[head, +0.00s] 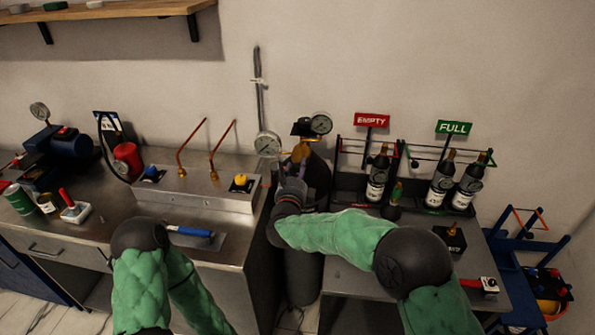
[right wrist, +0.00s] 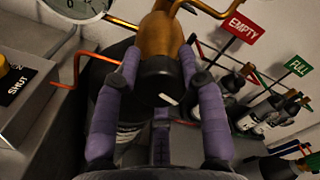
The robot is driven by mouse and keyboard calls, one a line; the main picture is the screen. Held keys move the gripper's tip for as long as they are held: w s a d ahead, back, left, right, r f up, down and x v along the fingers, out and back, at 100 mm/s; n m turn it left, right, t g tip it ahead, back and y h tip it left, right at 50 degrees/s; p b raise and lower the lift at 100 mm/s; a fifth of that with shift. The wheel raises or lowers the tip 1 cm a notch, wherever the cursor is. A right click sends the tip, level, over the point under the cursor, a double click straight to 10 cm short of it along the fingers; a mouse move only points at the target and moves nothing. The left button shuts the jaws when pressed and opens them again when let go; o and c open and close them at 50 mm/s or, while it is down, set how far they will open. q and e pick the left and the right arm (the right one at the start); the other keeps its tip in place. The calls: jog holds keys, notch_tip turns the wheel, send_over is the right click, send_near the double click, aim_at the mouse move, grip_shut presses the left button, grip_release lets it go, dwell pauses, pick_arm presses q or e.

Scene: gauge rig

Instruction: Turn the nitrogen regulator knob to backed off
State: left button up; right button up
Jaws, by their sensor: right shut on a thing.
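The nitrogen regulator is a brass body (right wrist: 160,35) with gauges, on a tall dark cylinder (head: 317,180) against the wall. Its black knob (right wrist: 158,80) faces me in the right wrist view and carries a short white mark pointing down and right. My right gripper (right wrist: 159,75) is shut on the knob, one purple padded finger on each side. In the head view my right gripper (head: 296,168) reaches the regulator from below and hides the knob. One round gauge (head: 268,144) is at the left and another (head: 320,123) is above right. My left gripper is out of view.
A steel bench at left holds a panel (head: 205,187) with copper pipes and a yellow knob (head: 240,181). At right, a rack holds several dark bottles under EMPTY (head: 372,120) and FULL (head: 454,128) signs. A blue trolley (head: 520,262) stands far right.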

jog(key=n, duration=0.4)
jog(key=shift+n+p, duration=0.3)
jog(key=n+p, duration=0.2)
jog(key=n, duration=0.3)
jog(key=shift+n, duration=0.3)
jog(key=n+p, duration=0.3)
jog(key=n, duration=0.3)
jog(key=n+p, duration=0.2)
jog(key=n, duration=0.3)
jog(key=shift+f, duration=0.1)
jog(key=shift+n, duration=0.3)
jog(key=o, duration=1.2)
jog(key=shift+c, duration=0.2)
jog(key=s+a, duration=0.1)
jog(key=s, duration=1.1)
jog(key=shift+a, duration=0.25)
